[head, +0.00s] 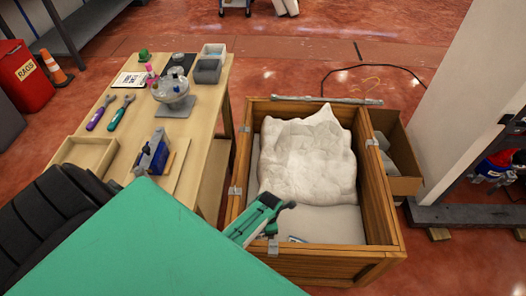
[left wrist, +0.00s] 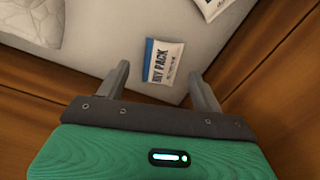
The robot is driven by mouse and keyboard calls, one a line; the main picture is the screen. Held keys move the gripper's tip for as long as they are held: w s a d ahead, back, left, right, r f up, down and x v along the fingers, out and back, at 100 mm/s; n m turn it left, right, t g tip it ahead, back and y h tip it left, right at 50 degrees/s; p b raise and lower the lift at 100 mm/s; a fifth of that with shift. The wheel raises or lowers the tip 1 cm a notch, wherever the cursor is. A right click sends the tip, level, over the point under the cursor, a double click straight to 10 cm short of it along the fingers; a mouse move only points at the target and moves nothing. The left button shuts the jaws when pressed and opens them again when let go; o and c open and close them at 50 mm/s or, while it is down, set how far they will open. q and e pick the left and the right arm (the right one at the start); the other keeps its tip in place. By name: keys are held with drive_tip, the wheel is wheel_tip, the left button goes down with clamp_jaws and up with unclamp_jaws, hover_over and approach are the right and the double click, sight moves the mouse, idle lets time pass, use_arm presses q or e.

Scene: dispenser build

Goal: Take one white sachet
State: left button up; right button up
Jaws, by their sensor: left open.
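A white sachet (left wrist: 168,62) with a blue end and the words "DRY PACK" lies on the pale floor inside the wooden crate (head: 318,261). In the left wrist view it shows between and beyond the fingertips of my left gripper (left wrist: 160,74). The gripper is open, with nothing between its fingers. A second white sachet (left wrist: 214,6) is cut off by the top edge there. In the head view my left gripper (head: 284,207) is over the crate's front left part. A small part of a sachet (head: 297,239) shows by the crate's front wall. My right gripper is not in view.
A large white wrapped bundle (head: 308,160) fills the back of the crate. The crate walls stand close around the gripper. A wooden workbench (head: 205,130) with tools is on the left. A smaller open box (head: 398,185) adjoins the crate's right side.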

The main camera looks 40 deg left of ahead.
sight(263, 238)
use_arm(q)
drive_tip(key=shift+f, duration=0.7)
drive_tip(key=f, duration=0.1)
drive_tip(key=f+b, duration=0.2)
drive_tip(key=f, duration=0.1)
drive_tip(key=shift+s+d, duration=0.1)
drive_tip(key=shift+s, duration=0.15)
drive_tip(key=shift+f, duration=0.55)
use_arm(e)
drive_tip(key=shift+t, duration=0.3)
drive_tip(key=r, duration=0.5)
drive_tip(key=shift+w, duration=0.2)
use_arm(q)
drive_tip(key=c, duration=1.1)
